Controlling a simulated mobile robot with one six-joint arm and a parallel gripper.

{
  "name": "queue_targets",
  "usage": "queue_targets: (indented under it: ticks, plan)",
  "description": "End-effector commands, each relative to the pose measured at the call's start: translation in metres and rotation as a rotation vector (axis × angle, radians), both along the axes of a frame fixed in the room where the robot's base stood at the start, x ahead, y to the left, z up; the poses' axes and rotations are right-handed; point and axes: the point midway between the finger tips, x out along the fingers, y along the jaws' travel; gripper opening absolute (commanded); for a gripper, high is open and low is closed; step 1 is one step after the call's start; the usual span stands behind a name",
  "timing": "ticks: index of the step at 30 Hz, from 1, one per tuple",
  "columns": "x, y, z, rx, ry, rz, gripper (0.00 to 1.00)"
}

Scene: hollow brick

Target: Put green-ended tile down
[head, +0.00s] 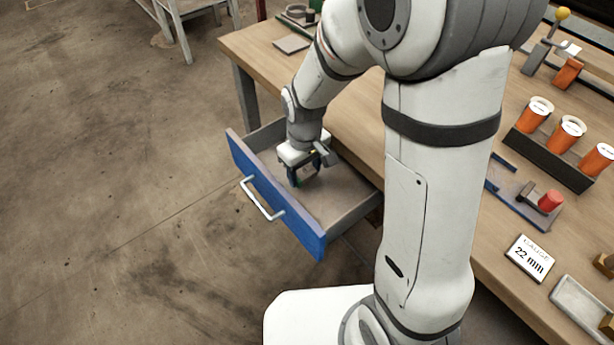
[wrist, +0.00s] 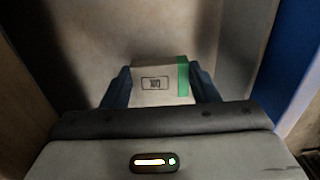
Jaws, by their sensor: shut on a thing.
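In the wrist view a pale tile (wrist: 153,84) with a dark boxed mark and a green band at its right end sits between the two dark blue fingers of my gripper (wrist: 160,90). The fingers are shut on it. In the head view my gripper (head: 303,177) points down inside the open drawer (head: 328,243), near its left part. The tile is hard to make out there, mostly hidden by the gripper. I cannot tell whether the tile touches the drawer floor.
The drawer has a blue front with a pale handle (head: 262,199), and its floor (head: 335,200) looks bare to the right of my gripper. On the workbench (head: 262,50) stand a rack of orange cylinders (head: 566,135), a red-capped fixture (head: 549,201) and a "22 mm" sign (head: 530,258).

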Motion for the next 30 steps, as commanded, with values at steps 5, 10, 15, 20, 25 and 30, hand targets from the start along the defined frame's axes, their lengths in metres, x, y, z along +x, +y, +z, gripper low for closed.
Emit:
queue_targets:
  ticks: [5, 10, 15, 20, 25, 30]
  plan:
    - [-0.001, 0.000, -0.025, 0.000, 0.002, -0.001, 0.30]
    - [0.000, 0.000, -0.023, 0.000, 0.000, -0.001, 0.30]
    - [0.000, -0.001, -0.028, -0.001, 0.001, -0.001, 0.30]
    - [0.000, -0.001, -0.026, -0.001, 0.001, -0.002, 0.65]
    - [0.000, -0.001, -0.026, -0.001, 0.001, -0.002, 0.76]
    - [0.000, -0.001, -0.026, -0.001, 0.001, -0.002, 0.76]
